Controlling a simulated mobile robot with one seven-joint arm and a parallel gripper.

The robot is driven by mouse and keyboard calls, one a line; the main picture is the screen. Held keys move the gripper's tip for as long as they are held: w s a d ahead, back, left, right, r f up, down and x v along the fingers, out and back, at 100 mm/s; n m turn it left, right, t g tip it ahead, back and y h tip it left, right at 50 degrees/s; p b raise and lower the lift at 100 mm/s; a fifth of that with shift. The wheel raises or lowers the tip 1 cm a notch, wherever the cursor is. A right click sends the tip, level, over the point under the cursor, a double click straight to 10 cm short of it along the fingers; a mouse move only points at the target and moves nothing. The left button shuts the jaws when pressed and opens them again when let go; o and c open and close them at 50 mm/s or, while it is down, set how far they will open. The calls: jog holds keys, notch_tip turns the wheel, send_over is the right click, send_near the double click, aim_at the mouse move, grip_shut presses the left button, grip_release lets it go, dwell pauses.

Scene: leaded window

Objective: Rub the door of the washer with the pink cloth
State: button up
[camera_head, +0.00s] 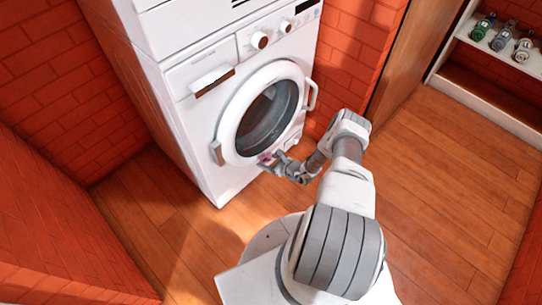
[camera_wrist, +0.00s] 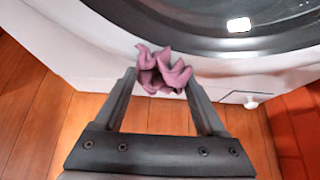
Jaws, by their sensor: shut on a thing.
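The white washer (camera_head: 190,90) stands against the brick walls, its round door (camera_head: 228,125) closed, with a dark glass centre. In the wrist view the door's white rim (camera_wrist: 75,40) and dark glass fill the upper part. My gripper (camera_head: 268,162) is at the lower edge of the door. In the wrist view my gripper (camera_wrist: 160,85) is shut on the crumpled pink cloth (camera_wrist: 163,72), which sticks out beyond the fingertips. The cloth lies over the lower door rim in that view; whether it touches the surface I cannot tell. In the head view the cloth is small and partly hidden.
A door handle (camera_head: 312,95) juts out on the door's right side. A white shelf (camera_head: 490,45) with several small bottles stands at the upper right. Brick walls (camera_head: 50,60) close in on the left. The wooden floor (camera_head: 440,160) on the right is clear.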

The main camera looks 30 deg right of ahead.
dwell(0.3)
jog(key=shift+s+d+p, duration=0.25)
jog(key=shift+s+d, duration=0.1)
jog(key=shift+s, duration=0.6)
jog(key=shift+s+d+p, duration=0.25)
jog(key=shift+s+d, duration=0.05)
jog(key=shift+s, duration=0.7)
jog(key=shift+s+d+p, duration=0.25)
jog(key=shift+s+d, duration=0.1)
jog(key=shift+s, duration=0.6)
jog(key=s, duration=0.1)
jog(key=s+d, duration=0.1)
jog(key=shift+s, duration=0.4)
jog(key=shift+w+a+b, duration=0.25)
jog(key=shift+w+a, duration=0.15)
jog(key=shift+w, duration=0.65)
jog(key=shift+w+a+b, duration=0.2)
jog(key=shift+w+a, duration=0.15)
jog(key=shift+w, duration=0.75)
jog(key=shift+w+a+b, duration=0.25)
jog(key=shift+w+a, duration=0.15)
jog(key=shift+w, duration=0.65)
jog(key=shift+w+a+b, duration=0.2)
jog(key=shift+w, duration=0.4)
jog(key=shift+w+a+b, duration=0.2)
jog(key=shift+w, duration=0.35)
jog(key=shift+d, duration=0.1)
